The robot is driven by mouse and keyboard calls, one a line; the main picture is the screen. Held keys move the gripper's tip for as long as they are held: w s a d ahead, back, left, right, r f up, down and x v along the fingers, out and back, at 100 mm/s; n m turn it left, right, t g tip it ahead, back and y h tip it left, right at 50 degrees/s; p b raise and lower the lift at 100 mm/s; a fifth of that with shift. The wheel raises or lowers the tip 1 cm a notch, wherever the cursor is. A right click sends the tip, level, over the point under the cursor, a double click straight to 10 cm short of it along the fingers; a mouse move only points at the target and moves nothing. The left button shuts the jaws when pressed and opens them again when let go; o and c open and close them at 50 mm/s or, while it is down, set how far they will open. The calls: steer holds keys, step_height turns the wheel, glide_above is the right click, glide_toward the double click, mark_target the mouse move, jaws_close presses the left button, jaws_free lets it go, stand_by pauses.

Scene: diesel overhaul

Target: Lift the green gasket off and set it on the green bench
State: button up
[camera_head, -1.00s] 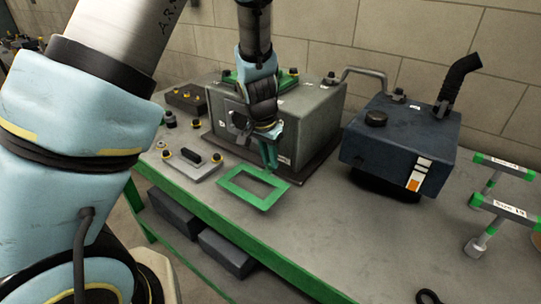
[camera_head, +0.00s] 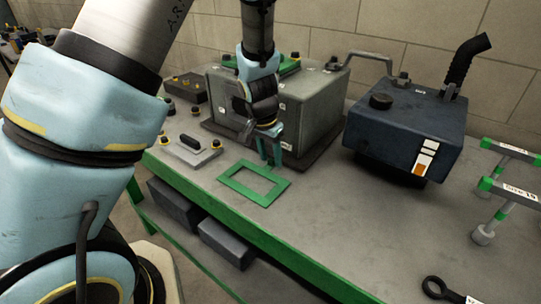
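The green gasket (camera_head: 234,188) is a thin rectangular frame. It lies on the grey top of the green-edged bench (camera_head: 330,220), near the front edge and in front of the grey engine block (camera_head: 312,110). My gripper (camera_head: 270,163) points down at the gasket's far side, close to its far edge. Its two fingers show a small gap between them, with nothing seen in it. I cannot tell whether the fingertips touch the gasket.
A grey plate with a black handle and yellow knobs (camera_head: 190,150) lies left of the gasket. A dark blue unit with a black hose (camera_head: 400,135) stands to the right. Green-and-grey T-shaped tools (camera_head: 495,205) and a black ring-ended tool (camera_head: 436,288) are at the right. The middle front bench is clear.

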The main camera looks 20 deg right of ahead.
steer(key=shift+o, duration=0.3)
steer(key=shift+r, duration=0.15)
steer(key=shift+r, duration=0.35)
step_height(320, 180, up, 10)
steer(key=s+a, duration=0.1)
steer(key=a, duration=0.1)
steer(key=s+a+r+n+y, duration=0.1)
steer(key=a+n, duration=0.9)
steer(key=a, duration=1.9)
steer(key=shift+a+r+n+t+y, duration=0.2)
steer(key=shift+n+t+y, duration=0.1)
steer(key=shift+n+y, duration=0.1)
steer(key=shift+s, duration=0.1)
